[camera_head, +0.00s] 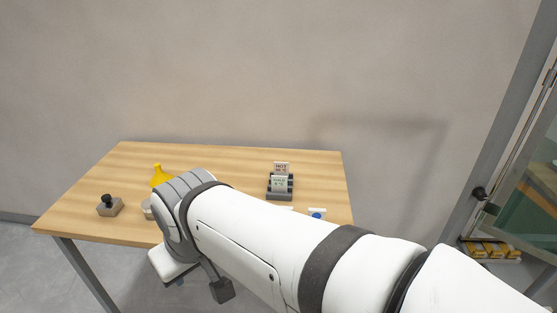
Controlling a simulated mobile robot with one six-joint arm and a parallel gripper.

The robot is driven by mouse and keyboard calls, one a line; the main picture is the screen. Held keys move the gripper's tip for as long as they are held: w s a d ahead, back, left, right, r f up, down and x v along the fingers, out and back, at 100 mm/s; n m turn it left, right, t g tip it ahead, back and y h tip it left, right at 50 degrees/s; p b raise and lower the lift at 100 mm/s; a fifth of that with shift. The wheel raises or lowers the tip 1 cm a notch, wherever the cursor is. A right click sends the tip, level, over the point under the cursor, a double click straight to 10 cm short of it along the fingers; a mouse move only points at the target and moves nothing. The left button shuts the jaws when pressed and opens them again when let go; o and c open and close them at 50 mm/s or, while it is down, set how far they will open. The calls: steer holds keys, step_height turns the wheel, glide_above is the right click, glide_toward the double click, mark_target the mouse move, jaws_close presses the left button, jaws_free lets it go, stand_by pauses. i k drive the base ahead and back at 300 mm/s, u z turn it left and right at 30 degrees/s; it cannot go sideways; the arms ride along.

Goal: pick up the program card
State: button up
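A dark rack (280,195) stands on the wooden table, right of the middle, and holds upright cards. The rear card (282,167) has dark lettering that looks like "HOT". The front card (279,184) is pale with small green print too small to read. A white card-like piece with a blue mark (317,213) lies near the table's right front, partly behind my arm. I cannot tell which of these is the program card. My arm crosses the front of the table from lower right. The fingers of my gripper do not show.
The wooden table (230,163) stands before a plain wall. A yellow funnel-shaped thing (158,175) and a grey block with a black knob (109,206) are on its left. A pale round thing (147,209) is partly hidden by my arm. The back middle is clear.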

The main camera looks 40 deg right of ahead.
mark_target(280, 168)
steer(key=z, duration=0.6)
steer(key=i, duration=0.9)
steer(key=z, duration=0.65)
